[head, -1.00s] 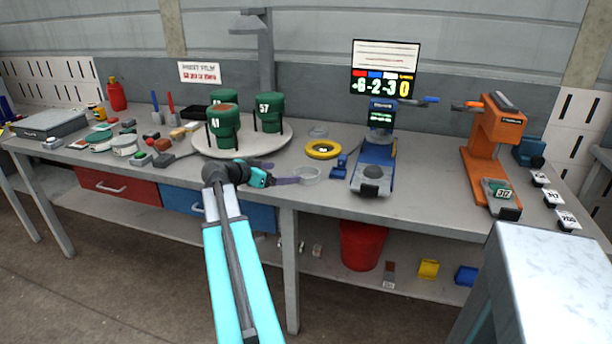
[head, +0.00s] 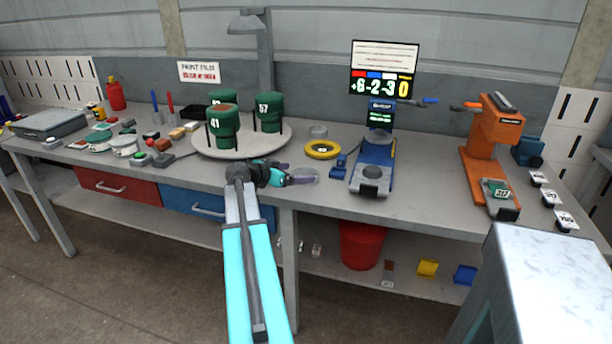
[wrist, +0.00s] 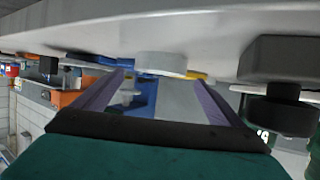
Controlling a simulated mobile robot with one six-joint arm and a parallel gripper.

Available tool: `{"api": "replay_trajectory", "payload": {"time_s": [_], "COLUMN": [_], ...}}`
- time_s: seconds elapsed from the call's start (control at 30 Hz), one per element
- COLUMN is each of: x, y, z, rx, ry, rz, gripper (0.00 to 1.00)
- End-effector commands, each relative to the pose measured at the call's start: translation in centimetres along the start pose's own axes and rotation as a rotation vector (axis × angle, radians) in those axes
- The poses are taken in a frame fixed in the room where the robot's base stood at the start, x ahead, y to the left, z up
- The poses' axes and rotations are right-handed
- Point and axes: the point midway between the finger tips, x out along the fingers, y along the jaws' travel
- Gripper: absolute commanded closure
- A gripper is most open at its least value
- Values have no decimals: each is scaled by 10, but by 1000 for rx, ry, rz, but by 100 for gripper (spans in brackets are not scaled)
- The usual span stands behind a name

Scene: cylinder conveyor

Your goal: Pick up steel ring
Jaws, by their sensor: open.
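The steel ring (head: 306,170) is a pale grey, low round piece on the bench near its front edge. In the wrist view, where the bench appears at the top, a pale grey round piece that looks like this ring (wrist: 160,64) lies ahead, between the lines of the two fingers. My gripper (head: 299,173) is open and empty, low at the bench front, with its purple fingers pointing right. In the head view the fingers partly overlap the ring. I cannot tell whether they touch it.
A yellow ring (head: 323,149) and another grey ring (head: 318,131) lie behind. A small blue block (head: 339,167) and a blue device (head: 373,168) stand to the right. A round platform (head: 205,146) with green cylinders (head: 222,127) is at the left, close to my arm.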

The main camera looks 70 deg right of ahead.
Motion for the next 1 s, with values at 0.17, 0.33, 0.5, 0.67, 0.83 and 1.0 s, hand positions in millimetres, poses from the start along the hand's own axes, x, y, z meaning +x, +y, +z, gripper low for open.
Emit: {"api": "replay_trajectory", "payload": {"time_s": [0.17,0.33,0.5,0.67,0.83,1.0], "x": [9,28,46,51,51,50], "y": [0,0,0,0,0,0], "z": [0,2,3,4,4,4], "rx": [-1,-1,0,0,-1,-1], "ry": [0,-1,-1,-1,0,0], "rz": [1,1,0,-2,-2,-2], "gripper": [9,9,9,9,9,9]}}
